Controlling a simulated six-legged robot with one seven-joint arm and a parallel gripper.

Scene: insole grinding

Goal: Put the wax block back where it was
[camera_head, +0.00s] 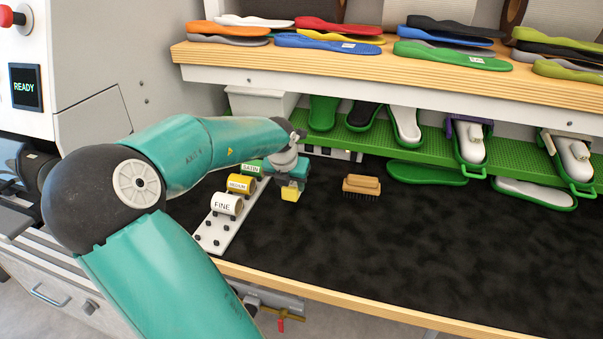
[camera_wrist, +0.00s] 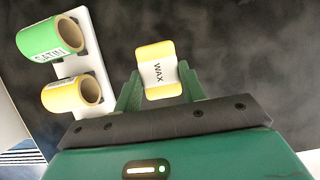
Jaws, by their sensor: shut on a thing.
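The wax block (camera_wrist: 158,71) is yellow with a white label reading WAX. In the wrist view it sits between the two fingers of my gripper (camera_wrist: 160,90), which is shut on it. In the head view the wax block (camera_head: 290,193) shows below my gripper (camera_head: 292,185), over the dark mat just right of the roll rack. I cannot tell whether its underside touches the mat.
A white rack (camera_head: 208,243) holds rolls labelled FINE (camera_head: 226,204), MEDIUM and SATIN (camera_wrist: 50,38), close to my gripper's left. A wooden brush (camera_head: 361,186) lies to the right. Insoles fill the shelves behind. The dark mat (camera_head: 430,260) is clear at front right.

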